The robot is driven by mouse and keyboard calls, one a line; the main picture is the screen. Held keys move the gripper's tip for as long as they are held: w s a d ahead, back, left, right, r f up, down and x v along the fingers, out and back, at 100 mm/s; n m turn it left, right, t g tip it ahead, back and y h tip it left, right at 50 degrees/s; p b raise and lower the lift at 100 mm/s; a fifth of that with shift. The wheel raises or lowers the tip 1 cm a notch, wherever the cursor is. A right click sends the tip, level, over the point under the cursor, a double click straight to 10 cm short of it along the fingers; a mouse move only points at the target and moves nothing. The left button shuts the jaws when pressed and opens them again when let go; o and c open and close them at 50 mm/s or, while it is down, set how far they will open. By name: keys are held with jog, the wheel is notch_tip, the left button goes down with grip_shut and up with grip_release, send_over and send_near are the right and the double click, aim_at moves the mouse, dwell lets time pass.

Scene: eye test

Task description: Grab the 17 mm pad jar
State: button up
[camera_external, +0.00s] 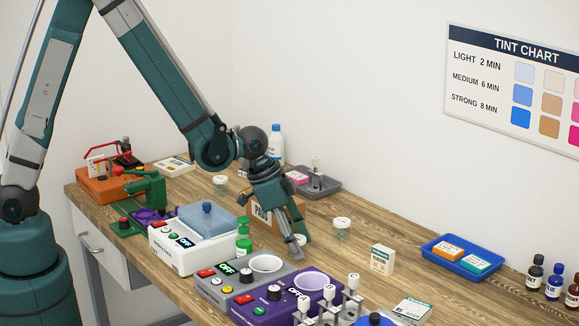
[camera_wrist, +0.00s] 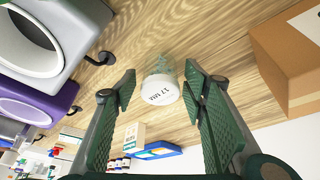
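The 17 mm pad jar (camera_wrist: 160,88), a small clear jar with a white lid marked "17 MM", shows in the wrist view on the wooden table. It appears in the gap between the two green ribbed fingers of my gripper (camera_wrist: 161,82), with a little room on each side. My gripper is open and holds nothing. In the outside view my gripper (camera_external: 296,246) is low over the table, and a white lid partly shows between its fingertips; the fingers hide the rest. Another white-lidded jar (camera_external: 342,228) stands to the right, its label too small to read.
A grey machine (camera_external: 246,284) and a purple machine (camera_external: 287,303) stand in front. A cardboard box (camera_wrist: 298,62) is close to the right finger. A white carton (camera_external: 382,259) and a blue tray (camera_external: 430,252) are to the right. A green-capped bottle (camera_external: 244,238) stands left.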

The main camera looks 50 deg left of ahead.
jog(key=c, duration=0.8)
jog(key=shift+o, duration=0.2)
jog(key=shift+r, duration=0.1)
jog(key=shift+r+p, duration=0.45)
jog(key=shift+r, duration=4.5)
